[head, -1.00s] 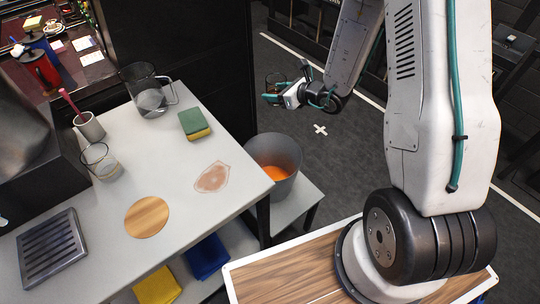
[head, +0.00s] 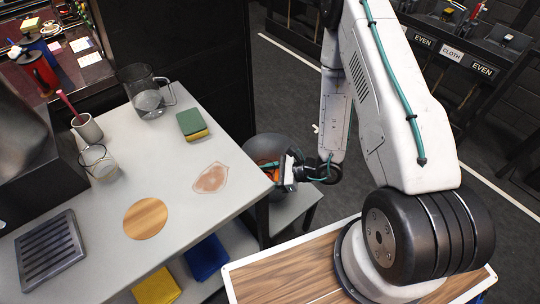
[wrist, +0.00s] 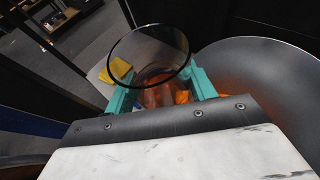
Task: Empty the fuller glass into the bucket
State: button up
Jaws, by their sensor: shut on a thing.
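My gripper (head: 280,174) is at the grey bucket (head: 273,145), overlapping its right side in the head view. In the wrist view my gripper (wrist: 162,90) has its teal fingers shut on a clear glass (wrist: 150,45), one on each side. The glass's dark rim faces the camera. Brown-orange shows low through the glass; I cannot tell whether it is its contents or the bucket behind. The bucket's wall also fills the right of the wrist view (wrist: 265,75). Another glass (head: 98,160), apparently near empty, stands upright on the table.
The light table (head: 190,235) holds a glass jug (head: 148,92), a green-yellow sponge (head: 192,124), a cup with a pink-handled tool (head: 87,127), a round wooden mat (head: 145,217), a dark slotted tray (head: 48,250) and a reddish stain (head: 211,178). The bucket stands on a low shelf by the table.

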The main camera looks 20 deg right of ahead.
aim_at(268, 165)
jog(key=shift+w+d+r, duration=0.1)
jog(key=shift+w+d, duration=0.05)
jog(key=shift+w+d+r+m+g, duration=0.25)
jog(key=shift+w+m+g, duration=0.15)
jog(key=shift+m+g, duration=0.3)
jog(key=shift+w+d+f+m+y, duration=0.2)
jog(key=shift+w+f+m+y, duration=0.25)
jog(key=shift+m, duration=0.25)
jog(key=shift+w+d+r+m+g+y, duration=0.3)
jog(key=shift+w+r+m+g+y, duration=0.1)
jog(key=shift+w+m+g, duration=0.15)
jog(key=shift+w+d+f+m+g, duration=0.15)
jog(key=shift+w+f+m+g, duration=0.15)
jog(key=shift+m, duration=0.15)
jog(key=shift+w+d+f+m+y, duration=0.1)
jog(key=shift+w+f+m+y, duration=0.1)
jog(key=shift+f+m+y, duration=0.35)
jog(key=shift+r+m+g, duration=0.45)
jog(key=shift+r+m, duration=0.15)
jog(key=shift+m, duration=0.25)
jog(key=shift+f+m+y, duration=0.3)
jog(key=shift+m+y, duration=0.1)
jog(key=shift+m, duration=0.2)
